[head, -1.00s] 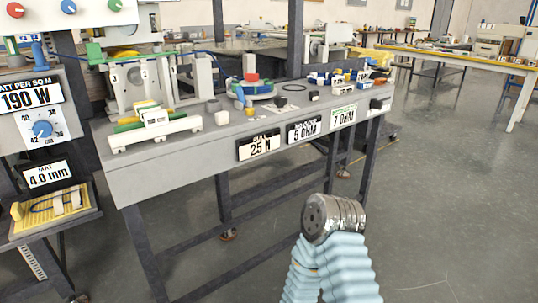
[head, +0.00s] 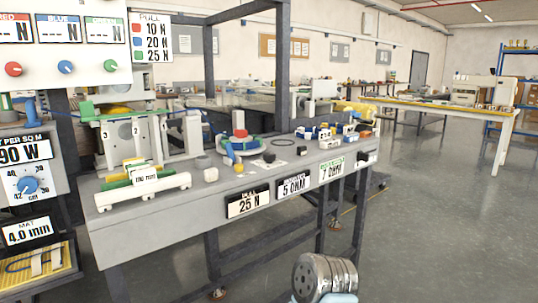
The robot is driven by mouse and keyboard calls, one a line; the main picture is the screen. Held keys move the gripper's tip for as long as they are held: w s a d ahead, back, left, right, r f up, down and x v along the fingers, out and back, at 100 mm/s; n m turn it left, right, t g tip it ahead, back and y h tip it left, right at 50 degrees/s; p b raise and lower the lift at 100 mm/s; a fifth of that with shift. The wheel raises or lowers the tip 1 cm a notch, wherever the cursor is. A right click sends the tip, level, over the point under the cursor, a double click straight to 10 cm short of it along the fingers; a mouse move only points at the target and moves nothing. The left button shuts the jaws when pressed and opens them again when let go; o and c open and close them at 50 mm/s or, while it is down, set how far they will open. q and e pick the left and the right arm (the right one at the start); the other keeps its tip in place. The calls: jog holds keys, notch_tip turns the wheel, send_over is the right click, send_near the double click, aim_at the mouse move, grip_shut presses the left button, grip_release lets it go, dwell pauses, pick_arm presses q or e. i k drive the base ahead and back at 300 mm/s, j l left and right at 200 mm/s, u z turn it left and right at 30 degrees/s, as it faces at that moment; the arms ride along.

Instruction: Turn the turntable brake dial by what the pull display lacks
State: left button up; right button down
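The turntable (head: 232,147) is a round green, white and blue piece on the grey bench, with a red part (head: 240,133) on top. A yellow knob (head: 239,168) and a dark knob (head: 269,157) are near it; I cannot tell which is the brake dial. A plate on the bench front reads 25 N (head: 248,203). A chart headed PULL (head: 152,38) lists red 10 N, blue 20 N and green 25 N. The red (head: 58,29), blue and green displays show dashes and N. Neither gripper's fingers show.
A metal joint of my own arm (head: 325,277) is at the bottom, before the bench. Below the displays are red, blue and green knobs (head: 66,67). A blue dial (head: 29,185) is at the left. Bench plates read 5 OHM (head: 293,187) and 7 OHM (head: 330,172).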

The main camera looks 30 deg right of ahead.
aim_at(268, 157)
jog(key=i+l, duration=0.1)
jog(key=l, duration=1.3)
